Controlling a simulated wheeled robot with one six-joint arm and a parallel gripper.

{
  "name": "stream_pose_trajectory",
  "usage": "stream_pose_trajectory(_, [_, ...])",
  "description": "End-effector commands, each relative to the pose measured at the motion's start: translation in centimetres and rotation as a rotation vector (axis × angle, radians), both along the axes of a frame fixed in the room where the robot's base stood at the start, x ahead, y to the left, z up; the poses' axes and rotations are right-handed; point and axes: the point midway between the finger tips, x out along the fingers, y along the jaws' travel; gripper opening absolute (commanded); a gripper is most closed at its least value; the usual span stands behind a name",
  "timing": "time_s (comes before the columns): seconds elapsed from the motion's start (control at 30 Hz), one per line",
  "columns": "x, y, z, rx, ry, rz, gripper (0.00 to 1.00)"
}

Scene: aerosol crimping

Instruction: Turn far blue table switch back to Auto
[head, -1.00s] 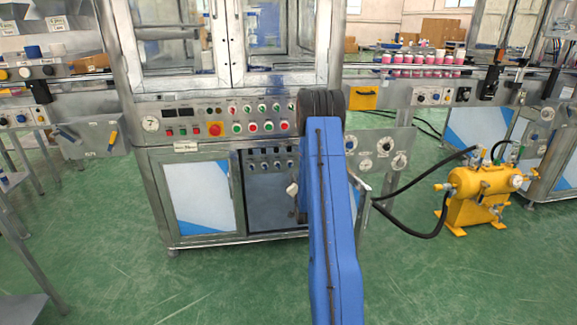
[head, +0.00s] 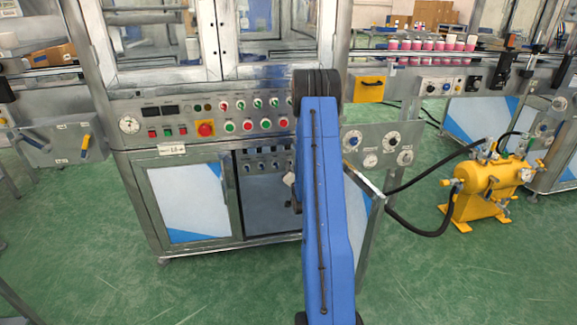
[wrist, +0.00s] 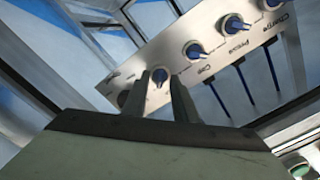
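In the wrist view a metal panel (wrist: 222,64) carries a row of blue switch knobs. The knob at the near end of the row (wrist: 160,76) shows between the tips of my gripper (wrist: 161,80). The two fingers stand apart on either side of it. I cannot tell whether they touch it. The other knobs, such as the one labelled Cap (wrist: 195,50), lie to the upper right. In the head view part of this knob row (head: 262,166) shows below the main control panel, left of my blue arm. My arm hides the rest, and the gripper is not seen there.
The main panel has coloured buttons and a red emergency stop (head: 205,129). A cabinet door (head: 188,199) is below it. A side plate with dials (head: 370,160) and a yellow tank (head: 487,184) with black hoses are to the right. Green floor is clear in front.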

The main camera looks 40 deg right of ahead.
Motion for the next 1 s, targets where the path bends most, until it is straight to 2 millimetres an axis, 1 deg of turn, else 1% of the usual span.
stream_pose_trajectory(0.33, [-0.15, 0.01, -0.01, 0.0, 0.0, 0.0, 0.26])
stream_pose_trajectory(0.37, [-0.15, 0.01, -0.01, 0.0, 0.0, 0.0, 0.23])
stream_pose_trajectory(0.4, [-0.15, 0.01, -0.01, 0.0, 0.0, 0.0, 0.14])
stream_pose_trajectory(0.47, [-0.15, 0.01, -0.01, 0.0, 0.0, 0.0, 0.0])
stream_pose_trajectory(0.77, [-0.14, 0.0, -0.04, -0.008, 0.006, -0.001, 0.0])
stream_pose_trajectory(1.0, [-0.15, 0.0, -0.04, -0.079, 0.049, -0.001, 0.0])
